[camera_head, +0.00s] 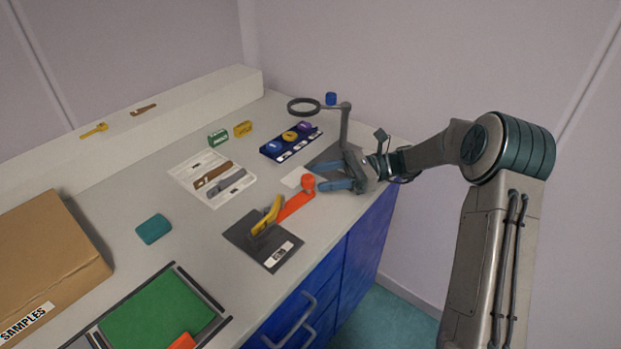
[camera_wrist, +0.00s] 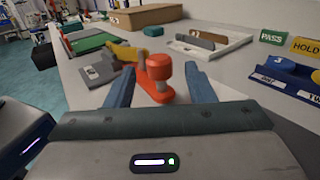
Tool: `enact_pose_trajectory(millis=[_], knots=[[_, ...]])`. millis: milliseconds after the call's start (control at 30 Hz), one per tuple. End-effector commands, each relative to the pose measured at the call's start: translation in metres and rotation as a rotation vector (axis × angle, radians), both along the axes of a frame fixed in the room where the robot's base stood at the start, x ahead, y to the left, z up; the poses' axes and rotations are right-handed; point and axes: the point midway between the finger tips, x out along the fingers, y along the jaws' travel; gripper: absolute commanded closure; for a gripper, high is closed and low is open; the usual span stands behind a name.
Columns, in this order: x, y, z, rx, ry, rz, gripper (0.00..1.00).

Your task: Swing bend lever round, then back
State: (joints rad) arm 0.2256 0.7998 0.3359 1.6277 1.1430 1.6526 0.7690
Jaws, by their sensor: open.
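The bend lever (camera_head: 294,204) is a red-orange arm with a round upright knob (camera_head: 308,181) at its far end. It reaches from a dark base plate (camera_head: 240,230) with a yellow piece (camera_head: 266,216) standing on it, and points toward the back right. My gripper (camera_head: 326,179) is open just right of the knob, its blue fingers pointing left at it. In the wrist view the knob (camera_wrist: 159,68) stands between the two open fingertips (camera_wrist: 160,85) or just ahead of them; contact cannot be made out.
A magnifier on a stand (camera_head: 345,125) rises close behind my gripper. A dark blue tray with discs (camera_head: 270,151) and a white board with strips (camera_head: 191,187) lie behind the lever. A teal block (camera_head: 154,229), green mat (camera_head: 150,312) and cardboard box (camera_head: 45,255) are left.

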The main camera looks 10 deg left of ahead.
Motion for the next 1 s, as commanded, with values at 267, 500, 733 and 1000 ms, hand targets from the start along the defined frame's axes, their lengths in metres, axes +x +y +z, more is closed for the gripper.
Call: enact_pose_trajectory(millis=[267, 500, 733, 1000], knots=[[0.024, -0.058, -0.001, 0.0, 0.0, -0.001, 0.51], [0.033, -0.082, -0.001, 0.0, 0.0, 0.002, 0.51], [0.034, -0.085, 0.0, 0.0, 0.0, 0.003, 0.51], [0.028, -0.082, 0.002, -0.032, -0.023, 0.011, 1.0]])
